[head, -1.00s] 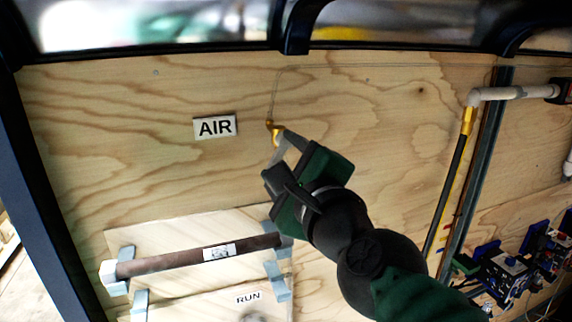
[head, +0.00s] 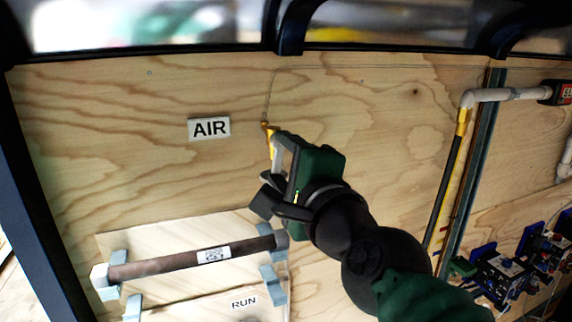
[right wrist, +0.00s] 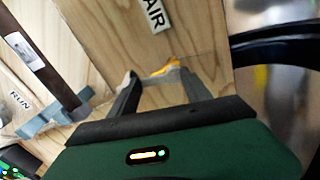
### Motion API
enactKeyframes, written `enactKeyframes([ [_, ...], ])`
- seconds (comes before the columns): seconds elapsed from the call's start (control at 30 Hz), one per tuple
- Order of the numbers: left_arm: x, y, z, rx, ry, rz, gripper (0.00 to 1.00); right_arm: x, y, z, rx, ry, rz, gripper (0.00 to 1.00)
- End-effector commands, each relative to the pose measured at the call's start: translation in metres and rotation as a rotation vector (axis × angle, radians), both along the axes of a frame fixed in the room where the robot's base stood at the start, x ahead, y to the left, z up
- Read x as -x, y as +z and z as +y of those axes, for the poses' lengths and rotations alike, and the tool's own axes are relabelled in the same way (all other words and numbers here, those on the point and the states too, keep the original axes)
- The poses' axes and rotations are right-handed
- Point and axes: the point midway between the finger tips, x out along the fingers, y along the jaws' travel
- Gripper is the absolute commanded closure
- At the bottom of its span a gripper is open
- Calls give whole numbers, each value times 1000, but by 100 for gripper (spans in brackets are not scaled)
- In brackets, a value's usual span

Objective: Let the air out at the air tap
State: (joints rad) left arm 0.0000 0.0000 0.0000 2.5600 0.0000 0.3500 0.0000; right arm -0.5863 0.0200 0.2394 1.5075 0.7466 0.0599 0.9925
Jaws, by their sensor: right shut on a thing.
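The air tap is a small yellow fitting (head: 271,140) on the plywood wall, right of the AIR label (head: 209,128), with a thin line running up from it. My right gripper (head: 277,165) is at the tap, its fingers shut on the yellow part. In the right wrist view the yellow tap (right wrist: 165,68) shows between the fingertips of the gripper (right wrist: 152,75). The fingers hide part of the tap. My left gripper is not in view.
A brown filter tube (head: 190,257) in grey-blue clips is below left, above a RUN label (head: 244,302). A pipe with a yellow fitting (head: 462,118) and several blue-black valve units (head: 500,272) are at the right. A dark frame bar (head: 150,50) crosses the top.

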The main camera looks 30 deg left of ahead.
Motion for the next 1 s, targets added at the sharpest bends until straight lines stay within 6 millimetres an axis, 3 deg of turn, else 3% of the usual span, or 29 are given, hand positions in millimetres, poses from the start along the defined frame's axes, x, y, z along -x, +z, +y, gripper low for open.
enactKeyframes([
  [0.1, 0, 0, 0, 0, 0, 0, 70, -6, 2, -6, -6, -17, -2, 84],
  [0.13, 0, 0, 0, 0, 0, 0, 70, -6, 2, -6, -6, -17, -2, 42],
  [0.3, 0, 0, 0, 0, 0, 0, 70, -4, 1, -4, -4, -12, -1, 22],
  [0.67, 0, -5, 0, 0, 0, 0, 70, 3, -1, -7, -3, -5, -1, 22],
  [0.77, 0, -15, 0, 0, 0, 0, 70, 13, -3, -20, -4, -6, -2, 22],
  [1.0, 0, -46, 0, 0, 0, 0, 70, 57, -6, -75, -6, -8, -4, 22],
])
